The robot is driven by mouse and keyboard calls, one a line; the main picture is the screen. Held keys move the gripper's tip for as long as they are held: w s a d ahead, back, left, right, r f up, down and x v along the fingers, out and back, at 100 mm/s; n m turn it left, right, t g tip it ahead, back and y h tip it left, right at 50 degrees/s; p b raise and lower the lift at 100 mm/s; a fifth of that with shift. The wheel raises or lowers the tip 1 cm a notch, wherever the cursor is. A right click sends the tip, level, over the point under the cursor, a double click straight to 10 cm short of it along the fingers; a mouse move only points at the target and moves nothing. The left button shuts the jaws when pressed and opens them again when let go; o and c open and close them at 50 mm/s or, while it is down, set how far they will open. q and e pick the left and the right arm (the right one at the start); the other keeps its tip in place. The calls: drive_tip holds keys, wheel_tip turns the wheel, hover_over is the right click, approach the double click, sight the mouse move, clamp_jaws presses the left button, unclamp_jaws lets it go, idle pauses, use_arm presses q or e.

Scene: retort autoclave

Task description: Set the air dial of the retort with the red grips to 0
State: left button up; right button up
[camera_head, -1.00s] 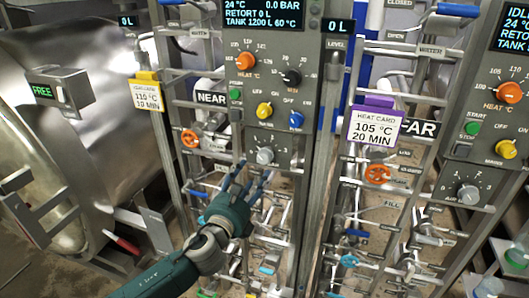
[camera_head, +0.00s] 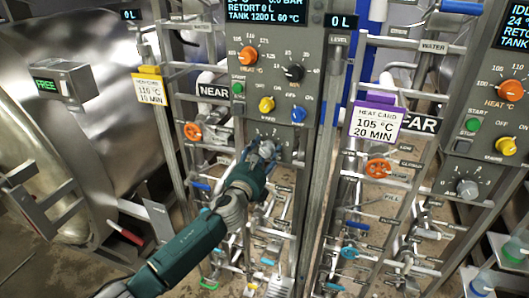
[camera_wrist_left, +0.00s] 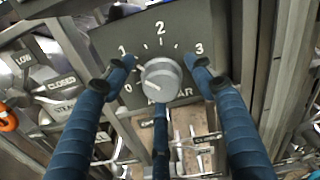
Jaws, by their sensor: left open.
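The near panel's grey air dial (camera_wrist_left: 162,80) sits in the middle of the left wrist view, on a dark plate marked 0, 1, 2 and 3. The exact direction of its pointer is hard to tell. My left gripper (camera_wrist_left: 162,72) is open, with one finger on each side of the knob and a third below it; contact is not clear. A red grip (camera_head: 125,236) shows at the left retort (camera_head: 40,150). My right gripper is out of view.
The near panel (camera_head: 270,75) carries orange, black, yellow and blue knobs above the air dial. The far panel has a similar grey dial (camera_head: 467,188). Pipes and valves, including an orange handwheel (camera_head: 192,131), crowd around the panels. A metal post (camera_head: 322,130) stands right of the near panel.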

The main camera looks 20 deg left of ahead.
use_arm(q)
drive_tip(key=shift+r, duration=0.1)
drive_tip(key=c, duration=1.1)
drive_tip(key=shift+n, duration=0.3)
drive_tip(key=n+b, duration=0.1)
drive_tip(key=n, duration=0.3)
drive_tip(key=shift+a+r+n, duration=0.1)
drive_tip(key=shift+a+n, duration=0.05)
drive_tip(key=shift+n, duration=0.25)
drive_tip(key=n, duration=0.3)
drive_tip(key=shift+b, duration=0.3)
drive_tip(key=shift+a+n, duration=0.1)
drive_tip(key=shift+n, duration=1.6)
drive_tip(key=shift+c, duration=0.2)
drive_tip(key=shift+w, duration=0.1)
drive_tip(key=o, duration=1.1)
drive_tip(key=shift+o, duration=0.2)
drive_tip(key=shift+a+f, duration=0.15)
drive_tip(key=shift+f, duration=0.05)
